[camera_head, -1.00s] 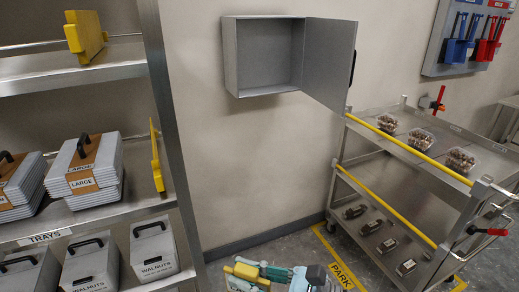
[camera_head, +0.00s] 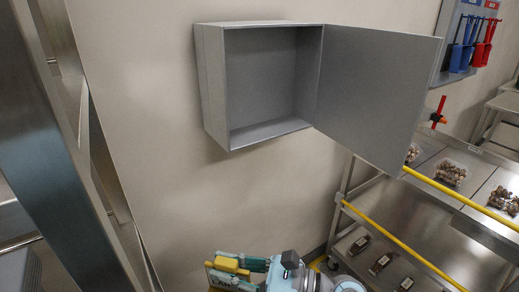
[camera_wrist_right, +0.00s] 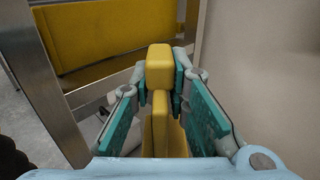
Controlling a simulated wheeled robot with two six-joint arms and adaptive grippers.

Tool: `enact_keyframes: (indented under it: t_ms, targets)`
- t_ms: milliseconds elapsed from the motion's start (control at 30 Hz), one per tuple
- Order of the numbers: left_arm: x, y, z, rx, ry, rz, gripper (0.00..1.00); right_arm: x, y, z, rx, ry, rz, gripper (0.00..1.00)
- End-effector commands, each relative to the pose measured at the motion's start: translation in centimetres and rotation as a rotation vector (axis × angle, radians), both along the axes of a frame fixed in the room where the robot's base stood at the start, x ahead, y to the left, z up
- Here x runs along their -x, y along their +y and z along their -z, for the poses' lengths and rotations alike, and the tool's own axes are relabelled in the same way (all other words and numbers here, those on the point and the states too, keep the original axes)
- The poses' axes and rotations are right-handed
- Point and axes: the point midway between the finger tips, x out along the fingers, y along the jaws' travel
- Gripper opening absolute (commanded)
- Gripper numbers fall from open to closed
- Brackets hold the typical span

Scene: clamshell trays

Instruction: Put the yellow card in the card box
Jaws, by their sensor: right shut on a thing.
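The card box is an open grey box (camera_head: 207,75) on the wall in the head view. Its door (camera_head: 375,90) is swung out to the right, and its visible inside looks empty. My right gripper (camera_head: 232,265) is low in the head view, below the box and apart from it. It is shut on the yellow card (camera_head: 228,264), partly hidden by the fingers. The right wrist view shows the card's yellow upper part (camera_wrist_right: 159,68) between the green-padded fingers (camera_wrist_right: 160,95). My left gripper is not in view.
A metal rack post (camera_head: 50,150) stands at the left. A steel cart with a yellow rail (camera_head: 440,187) holds clear boxes (camera_head: 450,173) at the right, partly behind the door. The wall below the box is bare. A yellow panel (camera_wrist_right: 110,38) shows in the wrist view.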

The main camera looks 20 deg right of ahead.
Motion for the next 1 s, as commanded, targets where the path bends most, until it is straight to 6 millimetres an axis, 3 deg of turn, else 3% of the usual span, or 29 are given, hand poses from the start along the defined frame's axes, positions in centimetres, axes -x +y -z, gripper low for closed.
enact_keyframes:
  t_ms: [167,300,367,500,600,700,800,1000]
  targets:
    - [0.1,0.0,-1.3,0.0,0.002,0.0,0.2,-5.2,-7.2,-2.6,0.011,-0.006,0.192,0.0]
    - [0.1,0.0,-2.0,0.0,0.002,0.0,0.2,-8.8,-13.4,-7.5,0.014,-0.017,0.379,0.0]
    - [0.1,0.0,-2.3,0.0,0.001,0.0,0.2,-9.8,-15.6,-9.7,0.015,-0.019,0.444,0.0]
    - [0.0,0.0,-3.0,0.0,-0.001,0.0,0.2,-11.7,-20.9,-17.1,0.015,-0.021,0.605,0.0]
    - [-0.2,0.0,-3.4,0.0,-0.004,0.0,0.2,-12.2,-23.7,-21.9,0.008,-0.017,0.69,0.0]
    - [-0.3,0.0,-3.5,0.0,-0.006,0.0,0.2,-12.1,-25.3,-25.0,0.001,-0.011,0.737,0.0]
    - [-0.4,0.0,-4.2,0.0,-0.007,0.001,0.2,-12.3,-26.0,-26.5,-0.007,-0.004,0.756,0.0]
    - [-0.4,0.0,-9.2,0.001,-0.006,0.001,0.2,-15.3,-25.3,-27.4,-0.021,0.007,0.75,0.0]
